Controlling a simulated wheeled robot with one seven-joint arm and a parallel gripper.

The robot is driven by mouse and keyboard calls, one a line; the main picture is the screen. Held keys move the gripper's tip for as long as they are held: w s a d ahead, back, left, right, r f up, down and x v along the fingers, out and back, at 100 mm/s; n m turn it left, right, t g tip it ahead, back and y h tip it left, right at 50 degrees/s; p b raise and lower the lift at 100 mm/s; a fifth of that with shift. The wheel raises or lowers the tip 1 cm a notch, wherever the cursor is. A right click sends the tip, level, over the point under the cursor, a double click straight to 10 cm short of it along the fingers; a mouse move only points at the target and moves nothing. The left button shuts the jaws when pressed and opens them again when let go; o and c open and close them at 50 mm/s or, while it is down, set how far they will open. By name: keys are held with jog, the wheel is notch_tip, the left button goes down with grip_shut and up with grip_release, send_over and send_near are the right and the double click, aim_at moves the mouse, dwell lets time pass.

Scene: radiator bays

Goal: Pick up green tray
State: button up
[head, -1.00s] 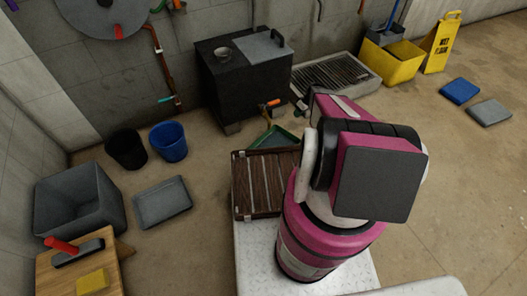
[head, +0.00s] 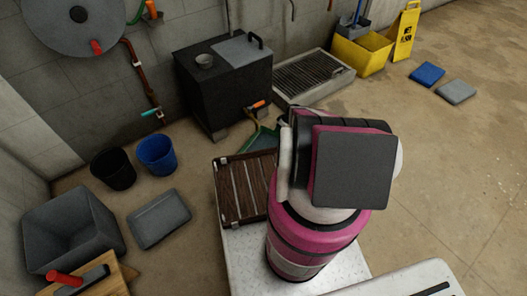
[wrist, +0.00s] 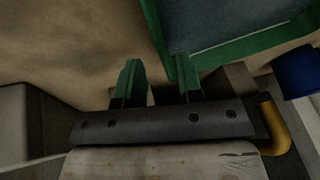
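The green tray (head: 264,139) lies low in front of the black tank in the head view, partly hidden by my arm. In the wrist view, the green rim of the tray (wrist: 241,47) and its grey-blue inside fill the upper right, with one corner close to my right fingertip. My gripper (wrist: 158,82) is open, with a clear gap between its two green fingers. I cannot tell whether the finger touches the rim. In the head view my arm hides the gripper.
The black tank (head: 222,90) and a metal grate (head: 312,77) stand behind the tray. A brown slatted rack (head: 240,190) is in front of it. Black (head: 113,170) and blue (head: 156,154) buckets and a grey tray (head: 159,218) are left. Floor at right is mostly open.

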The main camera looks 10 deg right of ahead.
aim_at(275, 133)
jog(key=x, duration=0.5)
grip_shut()
jog(key=shift+r, duration=0.1)
dwell(1.2)
